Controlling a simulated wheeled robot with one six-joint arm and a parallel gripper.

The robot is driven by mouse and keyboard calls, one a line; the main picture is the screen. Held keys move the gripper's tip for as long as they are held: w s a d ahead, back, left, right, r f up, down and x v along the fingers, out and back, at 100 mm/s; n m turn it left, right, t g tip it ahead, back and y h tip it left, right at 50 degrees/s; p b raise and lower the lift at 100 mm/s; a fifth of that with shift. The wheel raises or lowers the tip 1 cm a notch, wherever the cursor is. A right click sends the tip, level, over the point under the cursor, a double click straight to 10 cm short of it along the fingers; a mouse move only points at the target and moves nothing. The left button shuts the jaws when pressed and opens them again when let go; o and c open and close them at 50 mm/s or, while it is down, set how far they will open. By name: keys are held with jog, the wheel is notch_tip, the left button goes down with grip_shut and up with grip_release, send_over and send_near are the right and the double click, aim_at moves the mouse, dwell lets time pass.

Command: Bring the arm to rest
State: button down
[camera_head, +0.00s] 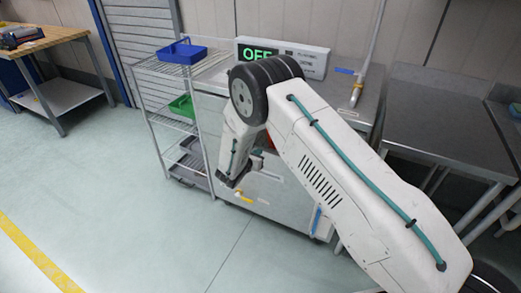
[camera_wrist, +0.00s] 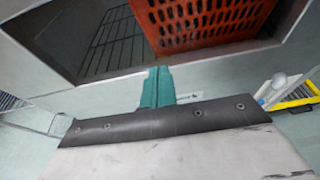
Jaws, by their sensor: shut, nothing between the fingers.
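My white arm (camera_head: 345,165) rises from the lower right in the head view, bends at a dark elbow joint and reaches down toward the left. My gripper (camera_head: 231,183) hangs at the end of the forearm, in front of the grey cabinet, and is shut with nothing held. It looks small and its fingertips are hard to make out. In the wrist view an orange tote (camera_wrist: 200,22) with slotted sides sits inside a grey opening. In the head view only a bit of orange shows behind the arm.
A wire rack (camera_head: 152,110) with a blue bin (camera_head: 182,51) and a green bin (camera_head: 182,106) stands left of the cabinet. A sign reading OFF (camera_head: 258,50) stands behind my elbow. A grey table (camera_head: 440,120) is at right. The floor at left is clear.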

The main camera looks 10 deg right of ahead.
jog(key=v, duration=0.8)
jog(key=s+d+m+g+h, duration=0.2)
jog(key=s+d+m+g, duration=0.15)
jog(key=s+d, duration=0.2)
jog(key=s+d+r+m+g, duration=0.4)
jog(key=s+d+r+m, duration=0.15)
jog(key=s+r, duration=0.2)
jog(key=s+d+r+m+g, duration=0.45)
jog(key=s+r+m, duration=0.2)
jog(key=r, duration=0.25)
jog(key=s+d+r+m+y, duration=0.2)
jog(key=s+r+m+y, duration=0.3)
jog(key=s+r, duration=0.4)
jog(key=s+d+r+m+t+y, duration=0.1)
jog(key=s+r+m+y, duration=0.4)
jog(key=s, duration=1.1)
notch_tip(320, 180, up, 5)
jog(key=d+m, duration=0.1)
jog(key=m, duration=0.2)
jog(key=shift+s+r+t+y, duration=0.2)
jog(key=shift+s+t+y, duration=0.1)
jog(key=shift+s, duration=0.05)
